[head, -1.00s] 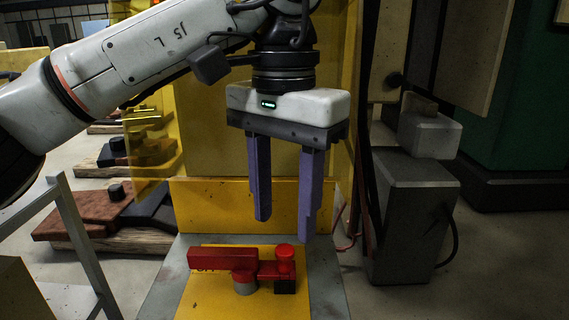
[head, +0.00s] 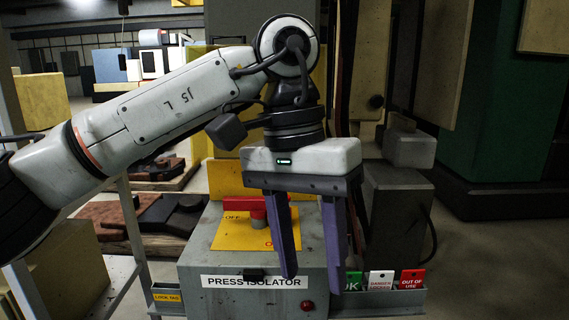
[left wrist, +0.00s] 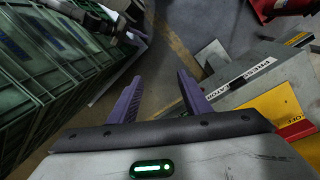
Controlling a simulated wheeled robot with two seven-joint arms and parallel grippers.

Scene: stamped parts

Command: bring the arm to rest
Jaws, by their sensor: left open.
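My left gripper (head: 308,275) is open and empty, its two purple fingers pointing down. In the head view it hangs in front of the right part of the grey press isolator box (head: 195,262), covering part of its yellow top plate (head: 228,236). A red handle (head: 238,203) lies across that plate, with a red knob partly behind the fingers. In the left wrist view the fingers (left wrist: 158,98) are apart with floor between them, and the isolator box (left wrist: 240,92) is at the right. My right gripper is not in view.
A tag tray at the box's front right holds a green tag (head: 353,281), a white tag (head: 380,281) and a red tag (head: 411,279). A grey metal frame (head: 137,235) stands at the left. Green crates (left wrist: 50,70) fill the left of the wrist view. Floor shows between crates and box.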

